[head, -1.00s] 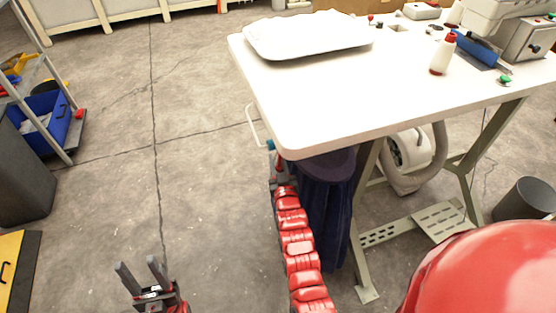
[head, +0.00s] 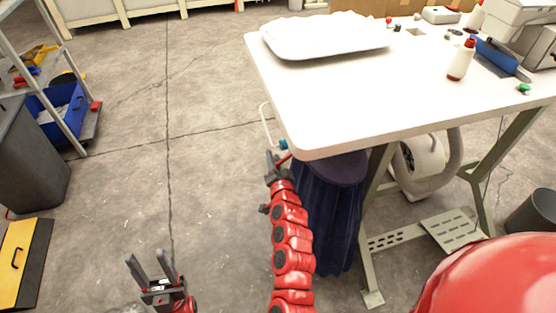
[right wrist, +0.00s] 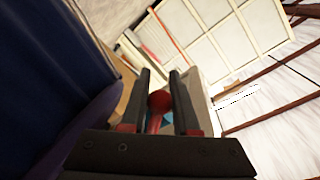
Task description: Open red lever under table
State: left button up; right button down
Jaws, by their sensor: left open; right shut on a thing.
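The white work table (head: 345,118) stands at the centre right in the head view. The red lever (head: 284,160) shows as a small red rod under its near left corner, beside a teal part (head: 283,144). My right gripper (head: 275,156) is at the lever. In the right wrist view, the lever's round red knob (right wrist: 159,101) sits between the two dark fingers of this gripper (right wrist: 160,74), which is shut on it. My left gripper (head: 151,263) is open and empty above the floor at the lower left.
A white tray (head: 325,47) lies on the table. A pale hose (head: 445,175) and table legs are further right.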

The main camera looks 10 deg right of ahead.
jog(key=shift+a+r+m+y+p, duration=0.25)
jog(key=shift+r+m, duration=0.35)
jog(key=shift+m, duration=0.45)
jog(key=shift+a+r+m+y+p, duration=0.1)
jog(key=shift+a+r+m+y, duration=0.2)
jog(key=shift+r+m, duration=0.6)
jog(key=shift+a+r+m+y+p, duration=0.2)
jog(key=shift+r+m+y, duration=0.15)
jog(key=shift+m, duration=0.9)
jog(key=c, duration=0.7)
grip_release()
jog(key=shift+o, duration=0.2)
jog(key=shift+s, duration=0.1)
